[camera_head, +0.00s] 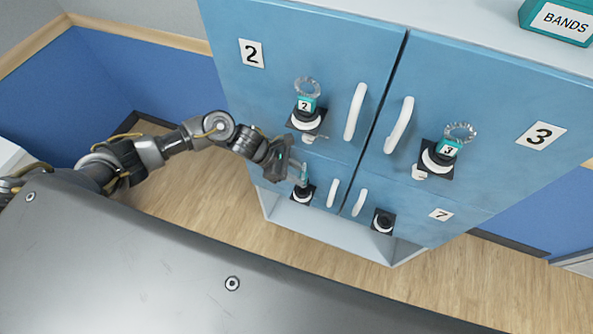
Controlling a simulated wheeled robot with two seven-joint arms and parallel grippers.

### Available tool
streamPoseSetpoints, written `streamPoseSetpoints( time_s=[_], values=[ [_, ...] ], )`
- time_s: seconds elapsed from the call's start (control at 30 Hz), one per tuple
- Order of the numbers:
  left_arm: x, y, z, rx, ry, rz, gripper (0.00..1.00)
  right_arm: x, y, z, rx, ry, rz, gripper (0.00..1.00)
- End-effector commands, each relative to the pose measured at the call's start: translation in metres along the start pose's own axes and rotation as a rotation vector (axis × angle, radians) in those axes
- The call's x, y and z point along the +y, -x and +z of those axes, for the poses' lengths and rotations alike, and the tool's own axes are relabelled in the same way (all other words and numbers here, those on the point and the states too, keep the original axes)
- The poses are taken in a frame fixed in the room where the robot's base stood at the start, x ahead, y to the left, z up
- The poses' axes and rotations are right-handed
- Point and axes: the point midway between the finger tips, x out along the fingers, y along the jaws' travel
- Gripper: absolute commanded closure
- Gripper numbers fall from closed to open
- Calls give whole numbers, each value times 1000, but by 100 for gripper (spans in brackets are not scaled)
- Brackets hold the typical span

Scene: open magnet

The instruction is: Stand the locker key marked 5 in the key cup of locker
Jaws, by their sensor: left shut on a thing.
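My left gripper (294,168) is shut on a small teal-tagged key (304,174) in front of the lower left locker door. The mark on this key is too small to read. The key is upright, right above the black key cup (303,194) on that door; I cannot tell whether its lower end is inside the cup. The number plate of that locker is hidden behind my gripper. My right gripper is out of view.
Upper locker 2 (251,54) has a teal-tagged key (307,103) in its cup. Upper locker 3 (541,135) has a key marked 3 (449,148). Locker 7 has an empty-looking cup (383,221). White handles (355,111) protrude. A BANDS box (557,22) stands on top.

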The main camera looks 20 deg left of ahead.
Motion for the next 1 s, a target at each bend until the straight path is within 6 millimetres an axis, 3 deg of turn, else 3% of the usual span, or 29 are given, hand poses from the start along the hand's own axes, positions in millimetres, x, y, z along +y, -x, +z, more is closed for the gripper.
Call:
streamPoseSetpoints(
  time_s=[0.2,0.7,1.0],
  values=[
    [0,-8,-6,0,-1,-2,90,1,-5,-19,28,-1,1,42],
    [-1,-28,-25,0,-2,-3,90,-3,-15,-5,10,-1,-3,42],
    [0,-38,-36,-1,-2,-1,90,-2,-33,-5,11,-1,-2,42]
  ],
)
